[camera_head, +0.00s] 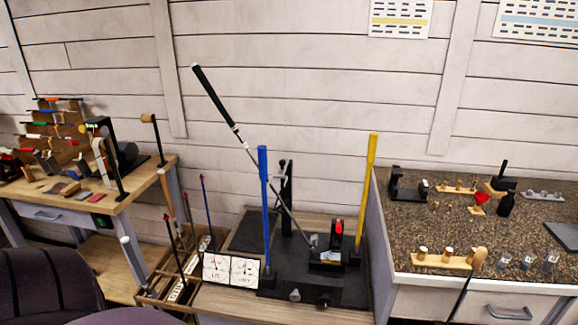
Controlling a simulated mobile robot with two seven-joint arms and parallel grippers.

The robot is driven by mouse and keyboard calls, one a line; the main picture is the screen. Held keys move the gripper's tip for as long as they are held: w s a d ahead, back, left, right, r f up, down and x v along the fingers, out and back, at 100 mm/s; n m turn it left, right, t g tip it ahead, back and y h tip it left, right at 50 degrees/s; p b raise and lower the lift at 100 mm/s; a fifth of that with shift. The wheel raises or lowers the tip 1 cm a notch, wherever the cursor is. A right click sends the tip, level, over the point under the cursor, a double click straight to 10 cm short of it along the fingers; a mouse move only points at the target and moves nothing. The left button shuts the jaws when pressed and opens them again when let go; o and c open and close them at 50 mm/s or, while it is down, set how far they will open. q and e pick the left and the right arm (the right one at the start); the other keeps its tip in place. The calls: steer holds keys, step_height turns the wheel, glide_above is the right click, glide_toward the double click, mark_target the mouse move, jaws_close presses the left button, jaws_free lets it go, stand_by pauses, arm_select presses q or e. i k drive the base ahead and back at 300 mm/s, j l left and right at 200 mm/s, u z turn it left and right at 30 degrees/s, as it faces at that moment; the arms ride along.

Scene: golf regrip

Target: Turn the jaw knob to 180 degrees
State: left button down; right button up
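A black base plate (345,287) lies on the low wooden bench in the middle. On it stands a dark clamp block (327,266) with a red-topped piece (338,228) above it. A small silver knob (295,295) shows at the plate's front edge; I cannot tell if it is the jaw knob, and its angle is too small to read. A golf club (245,145) with a black grip leans up to the left from the clamp area, passing a dark upright post (287,198). Neither of my grippers is in view.
A blue post (264,205) and a yellow post (367,185) flank the plate. A wooden rack (172,280) of upright shafts and two white cards (230,270) stand left. A granite-topped counter (440,235) with tools is right; a cluttered workbench (135,185) is far left.

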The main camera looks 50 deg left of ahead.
mark_target(294, 296)
steer(key=u, duration=1.55)
